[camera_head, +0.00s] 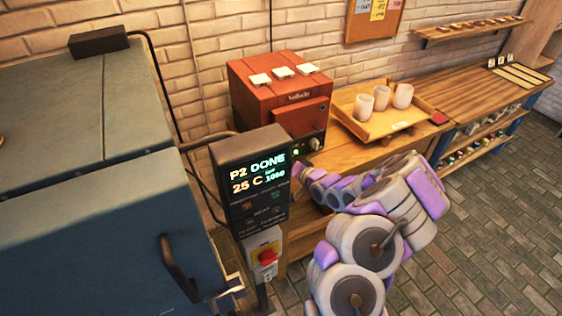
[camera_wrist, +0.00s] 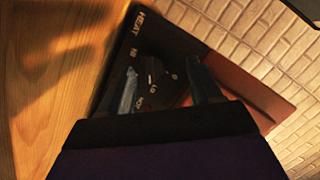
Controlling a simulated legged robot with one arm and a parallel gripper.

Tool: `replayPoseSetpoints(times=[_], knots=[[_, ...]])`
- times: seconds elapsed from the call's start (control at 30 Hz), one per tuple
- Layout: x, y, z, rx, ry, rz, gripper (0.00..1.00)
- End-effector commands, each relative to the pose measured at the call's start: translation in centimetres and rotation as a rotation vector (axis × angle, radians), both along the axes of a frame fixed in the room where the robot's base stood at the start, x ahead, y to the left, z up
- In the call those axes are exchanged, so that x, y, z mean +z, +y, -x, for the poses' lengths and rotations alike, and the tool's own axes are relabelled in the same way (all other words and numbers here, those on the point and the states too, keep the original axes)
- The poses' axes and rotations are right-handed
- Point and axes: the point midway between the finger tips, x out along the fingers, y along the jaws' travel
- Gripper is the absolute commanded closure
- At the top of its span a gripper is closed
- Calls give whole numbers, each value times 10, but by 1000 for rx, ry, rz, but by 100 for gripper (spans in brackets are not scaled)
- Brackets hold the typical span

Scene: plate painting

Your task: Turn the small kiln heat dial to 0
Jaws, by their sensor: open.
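The small kiln (camera_head: 262,97) is a red box on the wooden bench, with a dark control panel on its lower front. A pale round knob (camera_head: 314,143) shows there, beside a green light; it looks like the heat dial. My gripper (camera_wrist: 165,90) is open, its two grey fingers pointing at the dark panel (camera_wrist: 160,60) in the wrist view. "HEAT" and several smaller marks are printed on that panel. I cannot make out the dial or its setting between the fingers, nor tell whether they touch anything. In the head view my arm reaches left toward the bench, its fingers hard to see.
A large blue-grey kiln (camera_head: 90,200) fills the left. Its display post (camera_head: 250,180) stands close to my arm's end, reading "P2 DONE" and "25 C". A wooden tray (camera_head: 372,131) with 3 pale cups sits right of the small kiln. The tiled floor at right is clear.

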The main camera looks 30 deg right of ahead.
Motion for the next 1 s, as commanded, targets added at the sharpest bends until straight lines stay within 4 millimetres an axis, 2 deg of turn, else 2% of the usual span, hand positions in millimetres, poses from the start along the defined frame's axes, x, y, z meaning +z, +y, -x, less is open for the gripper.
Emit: replayPoseSetpoints(times=[0.2, 0.33, 0.6, 0.77, 1.0], knots=[[-12, -6, -24, -1, 4, -7, 36], [-13, -5, -33, -3, 2, -5, 36], [-11, 8, -41, -3, 1, 3, 36], [-11, 5, -40, -3, 0, 1, 36], [-13, -2, -39, -4, 2, -6, 57]])
